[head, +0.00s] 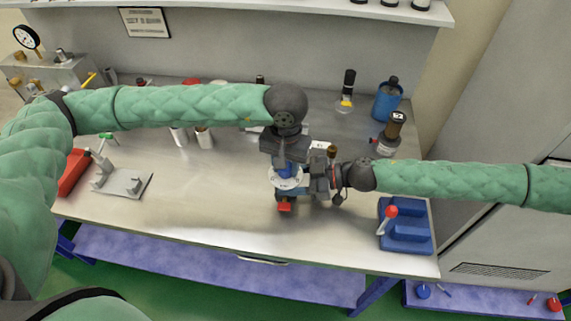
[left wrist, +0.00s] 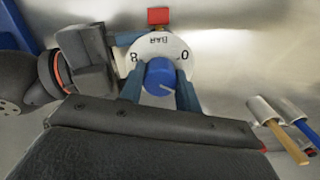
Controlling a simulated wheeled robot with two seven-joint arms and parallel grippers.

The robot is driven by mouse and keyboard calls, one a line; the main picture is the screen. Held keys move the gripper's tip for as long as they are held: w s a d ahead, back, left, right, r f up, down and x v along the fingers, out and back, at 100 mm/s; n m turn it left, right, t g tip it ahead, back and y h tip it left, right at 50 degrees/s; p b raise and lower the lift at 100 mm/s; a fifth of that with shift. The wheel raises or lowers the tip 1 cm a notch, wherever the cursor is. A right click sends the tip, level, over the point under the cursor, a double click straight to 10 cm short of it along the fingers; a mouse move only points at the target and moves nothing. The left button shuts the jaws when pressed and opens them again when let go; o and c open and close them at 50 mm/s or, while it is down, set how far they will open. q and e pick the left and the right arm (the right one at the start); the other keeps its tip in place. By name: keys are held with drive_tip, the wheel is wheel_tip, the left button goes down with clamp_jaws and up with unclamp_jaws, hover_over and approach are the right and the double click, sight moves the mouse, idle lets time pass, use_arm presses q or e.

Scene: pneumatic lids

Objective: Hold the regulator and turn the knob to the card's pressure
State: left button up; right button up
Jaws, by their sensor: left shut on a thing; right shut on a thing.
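The regulator (head: 286,196) stands on the bench's middle, with a red part at its front. Its white dial (left wrist: 160,46) shows an 8, a 0 and upside-down lettering in the left wrist view. My left gripper (head: 286,165) comes down from above and is shut on the blue knob (left wrist: 159,75), its fingers on both sides. A pale line on the knob points to the lower right in that view. My right gripper (head: 316,180) is shut on the regulator's body from the right, partly hidden. The card (head: 145,22) hangs on the back wall; its number is too blurred to read surely.
A blue block with a red-knobbed lever (head: 405,228) stands at the bench's right. A blue cup (head: 387,101) is behind it. A metal fixture (head: 122,182) and a red box (head: 74,172) are at left. The front middle of the bench is clear.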

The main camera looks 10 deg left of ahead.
use_arm(q)
drive_tip(key=shift+w, duration=0.1)
use_arm(e)
drive_tip(key=shift+s, duration=0.2)
use_arm(q)
drive_tip(key=o, duration=1)
use_arm(e)
drive_tip(key=shift+w, duration=0.1)
use_arm(q)
drive_tip(key=shift+r, duration=0.1)
wheel_tip(320, 180, up, 12)
drive_tip(key=shift+f, duration=0.1)
use_arm(e)
drive_tip(key=o, duration=1)
drive_tip(key=shift+w+d, duration=0.1)
